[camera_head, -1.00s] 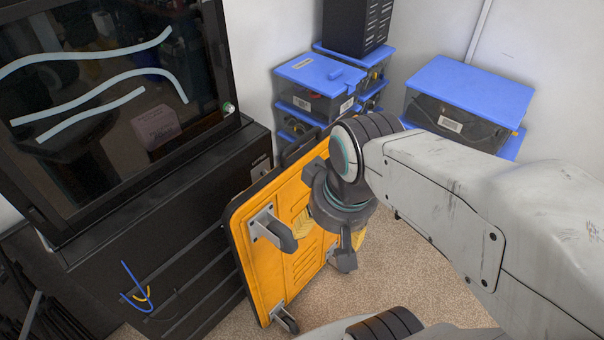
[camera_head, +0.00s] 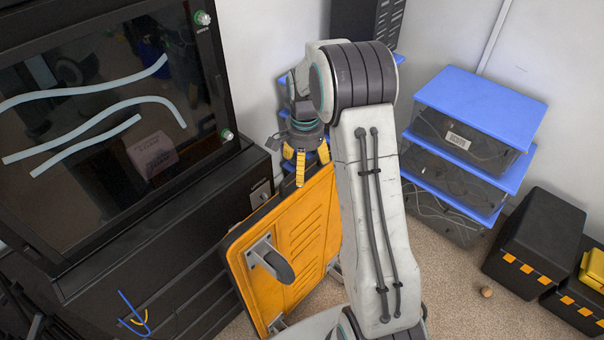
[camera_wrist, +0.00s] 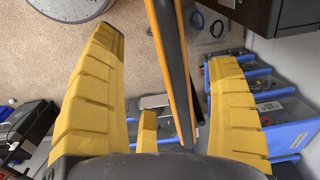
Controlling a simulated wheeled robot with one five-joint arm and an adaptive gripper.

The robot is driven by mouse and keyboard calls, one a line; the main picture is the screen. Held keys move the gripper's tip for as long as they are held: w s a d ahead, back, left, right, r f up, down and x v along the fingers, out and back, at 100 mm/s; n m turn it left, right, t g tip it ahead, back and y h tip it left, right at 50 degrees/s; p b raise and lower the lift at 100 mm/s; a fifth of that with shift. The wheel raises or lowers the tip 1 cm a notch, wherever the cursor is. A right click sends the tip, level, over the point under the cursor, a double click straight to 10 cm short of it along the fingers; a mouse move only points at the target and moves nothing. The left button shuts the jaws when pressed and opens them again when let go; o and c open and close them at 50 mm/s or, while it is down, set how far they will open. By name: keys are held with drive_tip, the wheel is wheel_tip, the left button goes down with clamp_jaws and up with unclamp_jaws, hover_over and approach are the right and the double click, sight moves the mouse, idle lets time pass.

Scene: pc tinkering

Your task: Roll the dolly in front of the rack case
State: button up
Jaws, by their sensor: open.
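The orange dolly (camera_head: 300,235) with a dark rim stands tilted on its edge, its caster side toward the camera, beside the black rack case (camera_head: 185,235). One caster (camera_head: 270,258) shows plainly; my arm hides the dolly's right part. My gripper (camera_head: 304,168) points down with yellow fingers apart, at the dolly's top edge. In the wrist view the dolly's thin edge (camera_wrist: 172,65) runs between the two open fingers, without clear contact on either side.
Clear bins with blue lids (camera_head: 470,110) stand at the back right. Carpet is free between the arm and the boxes.

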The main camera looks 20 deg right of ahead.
drive_tip(key=shift+w+d+f, duration=0.25)
drive_tip(key=shift+w+f, duration=0.25)
drive_tip(key=shift+f, duration=0.15)
drive_tip(key=shift+m, duration=0.3)
drive_tip(key=shift+f+p, duration=0.6)
drive_tip(key=shift+f, duration=3.05)
drive_tip(key=c, duration=1.3)
drive_tip(key=shift+a, duration=0.2)
drive_tip(key=s+a+b, duration=0.2)
drive_tip(key=s+a, duration=0.3)
drive_tip(key=a, duration=0.6)
drive_tip(key=s+a+b, duration=0.2)
drive_tip(key=s+a, duration=0.2)
drive_tip(key=a, duration=0.8)
drive_tip(key=s+a+b, duration=0.2)
drive_tip(key=s+a, duration=0.3)
drive_tip(key=a, duration=0.6)
drive_tip(key=shift+s+a+b, duration=0.25)
drive_tip(key=shift+s+b, duration=0.05)
drive_tip(key=o, duration=1.3)
